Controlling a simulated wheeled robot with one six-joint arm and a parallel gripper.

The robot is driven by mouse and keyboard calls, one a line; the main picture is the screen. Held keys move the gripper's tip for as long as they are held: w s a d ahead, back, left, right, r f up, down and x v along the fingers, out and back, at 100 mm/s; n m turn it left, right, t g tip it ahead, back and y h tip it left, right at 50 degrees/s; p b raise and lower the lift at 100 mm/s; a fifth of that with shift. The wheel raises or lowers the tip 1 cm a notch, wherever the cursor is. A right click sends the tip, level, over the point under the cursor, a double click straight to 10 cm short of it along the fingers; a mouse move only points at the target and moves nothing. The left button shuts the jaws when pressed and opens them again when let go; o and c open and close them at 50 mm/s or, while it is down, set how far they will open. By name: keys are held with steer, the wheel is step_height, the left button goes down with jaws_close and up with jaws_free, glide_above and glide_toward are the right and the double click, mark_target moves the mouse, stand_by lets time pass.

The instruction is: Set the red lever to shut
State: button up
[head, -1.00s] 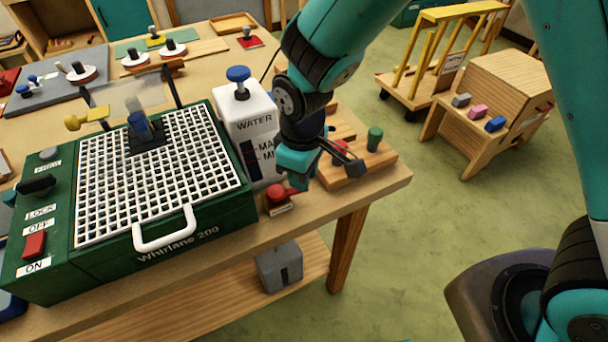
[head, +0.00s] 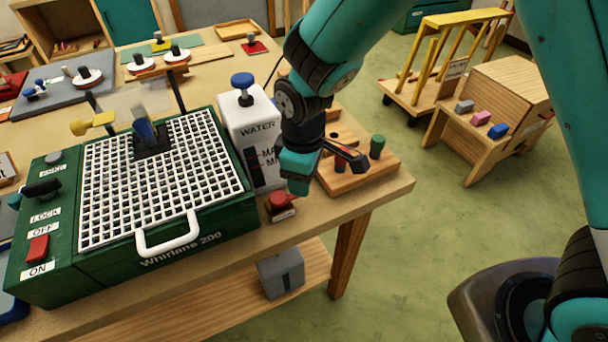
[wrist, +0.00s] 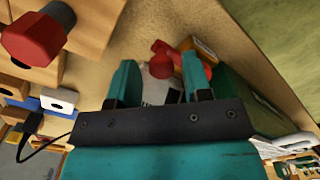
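The red lever (head: 281,201) sits on a small base with a label near the front edge of the bench, right of the green machine. My gripper (head: 298,188) is just above and slightly right of it, pointing down. In the wrist view the red lever (wrist: 164,58) shows beyond and between the teal fingertips of my gripper (wrist: 160,75). The fingers are apart, with a clear gap between them and nothing held. A pale round part shows below the lever. The label's wording is too small to read, and part of the lever is hidden.
The white water tank (head: 252,135) stands close on the left of my gripper. A wooden peg block (head: 358,180) with a green peg is close on the right. The green Whirlane 200 machine (head: 215,215) fills the left bench.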

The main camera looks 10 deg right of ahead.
stand_by(0.3)
step_height(320, 180, up, 17)
steer(key=b, duration=0.1)
steer(key=shift+r, duration=0.2)
steer(key=s+d+m+y, duration=0.2)
steer(key=s+d, duration=0.1)
steer(key=s, duration=0.5)
steer(key=s+d+m+y, duration=0.2)
steer(key=s+d+m, duration=0.1)
steer(key=s, duration=0.5)
steer(key=shift+s+d+r, duration=0.2)
steer(key=shift+s+d, duration=0.05)
steer(key=shift+d, duration=0.45)
